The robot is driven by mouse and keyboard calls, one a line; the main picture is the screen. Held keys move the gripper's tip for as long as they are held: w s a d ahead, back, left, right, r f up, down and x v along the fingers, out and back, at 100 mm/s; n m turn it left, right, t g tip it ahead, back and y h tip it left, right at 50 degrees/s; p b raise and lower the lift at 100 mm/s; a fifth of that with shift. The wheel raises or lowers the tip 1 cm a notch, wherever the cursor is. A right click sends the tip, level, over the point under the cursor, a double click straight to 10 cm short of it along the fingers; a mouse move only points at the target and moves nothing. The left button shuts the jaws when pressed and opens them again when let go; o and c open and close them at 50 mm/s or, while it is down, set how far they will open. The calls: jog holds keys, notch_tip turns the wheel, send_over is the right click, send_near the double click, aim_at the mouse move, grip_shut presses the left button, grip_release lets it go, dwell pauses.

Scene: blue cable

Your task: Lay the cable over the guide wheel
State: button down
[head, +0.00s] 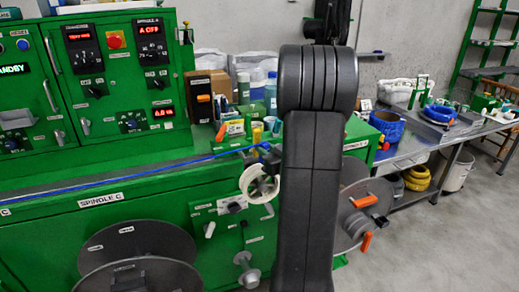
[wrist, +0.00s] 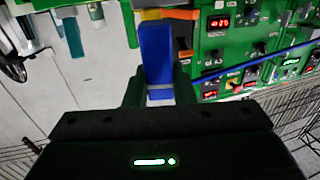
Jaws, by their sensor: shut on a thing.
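The blue cable (head: 150,169) runs along the front of the green machine, rising slightly to the right towards my gripper (head: 271,157). The guide wheel (head: 246,178) is a pale, spoked wheel on the machine front, partly hidden by my arm. My gripper is just above the wheel's upper right side, mostly behind my dark arm. In the wrist view, my gripper (wrist: 158,88) is shut on a thick blue piece (wrist: 156,50) of the cable. The thin cable (wrist: 250,64) stretches off to the right there. I cannot tell whether the cable touches the wheel.
The green machine (head: 62,224) has control panels, knobs and large grey reels (head: 140,255) below. Another reel with orange handles (head: 352,222) stands right of my arm. Bottles and small tools crowd the top behind. A metal side table (head: 410,150) holds blue coils at right.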

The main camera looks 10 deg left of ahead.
jog(key=w+d, duration=0.3)
jog(key=d, duration=0.2)
jog(key=shift+w, duration=0.25)
dwell(0.3)
jog(key=shift+d, duration=0.1)
jog(key=shift+d, duration=0.1)
jog(key=s+d+f+b, duration=0.1)
jog(key=s+d, duration=0.2)
jog(key=d, duration=0.2)
jog(key=shift+d, duration=0.15)
dwell(1.0)
